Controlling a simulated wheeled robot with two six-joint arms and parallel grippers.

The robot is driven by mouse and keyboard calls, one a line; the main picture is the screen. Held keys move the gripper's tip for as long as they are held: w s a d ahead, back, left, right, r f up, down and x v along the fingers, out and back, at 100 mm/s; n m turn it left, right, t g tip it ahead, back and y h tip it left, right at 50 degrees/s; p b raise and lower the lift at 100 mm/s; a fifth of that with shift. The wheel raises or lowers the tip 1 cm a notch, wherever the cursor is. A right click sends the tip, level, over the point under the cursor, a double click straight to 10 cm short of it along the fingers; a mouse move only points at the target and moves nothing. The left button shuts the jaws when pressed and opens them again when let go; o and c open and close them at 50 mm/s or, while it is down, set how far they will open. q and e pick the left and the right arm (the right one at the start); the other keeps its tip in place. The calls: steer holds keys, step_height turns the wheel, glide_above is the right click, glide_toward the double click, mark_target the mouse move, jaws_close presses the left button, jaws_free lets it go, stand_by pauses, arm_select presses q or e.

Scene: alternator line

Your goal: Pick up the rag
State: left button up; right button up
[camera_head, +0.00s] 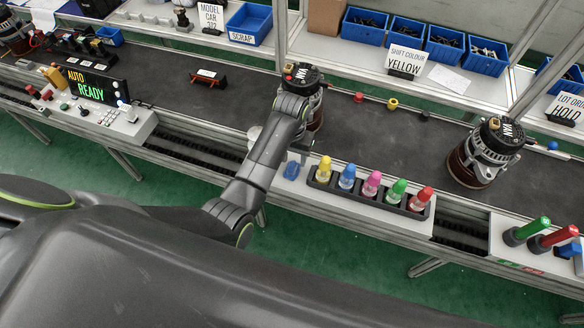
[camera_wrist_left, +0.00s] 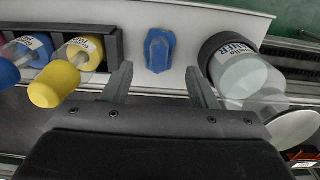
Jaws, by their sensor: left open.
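The rag (camera_head: 291,170) is a small folded blue cloth on the pale front ledge of the line, left of the rack of coloured bottles. In the left wrist view the rag (camera_wrist_left: 159,48) lies just beyond the fingertips, centred between them. My left gripper (camera_wrist_left: 160,82) is open and empty, with one finger towards each side of the rag. In the head view my left gripper (camera_head: 300,148) is close to the rag and partly hidden by its own arm. I cannot tell its exact height above the ledge. My right gripper is not in view.
A dark rack (camera_head: 335,188) with several coloured bottles stands right of the rag. A labelled clear bottle in a dark holder (camera_wrist_left: 235,65) stands close on its other side. An alternator (camera_head: 303,85) stands on the belt behind my gripper.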

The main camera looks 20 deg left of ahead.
mark_target(292, 165)
arm_select(q)
steer(key=shift+f, duration=0.75)
steer(key=shift+w+f+p, duration=0.1)
steer(key=shift+f+p, duration=0.35)
steer(key=shift+f, duration=1.8)
steer(key=c, duration=0.7)
steer(key=shift+c, duration=0.2)
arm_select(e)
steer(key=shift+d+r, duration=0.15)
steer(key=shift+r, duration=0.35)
arm_select(q)
steer(key=shift+r, duration=0.15)
steer(key=shift+r, duration=0.3)
step_height(292, 165, up, 9)
steer(key=shift+d+f+b, duration=0.1)
steer(key=shift+b, duration=0.3)
steer(key=shift+r, duration=0.2)
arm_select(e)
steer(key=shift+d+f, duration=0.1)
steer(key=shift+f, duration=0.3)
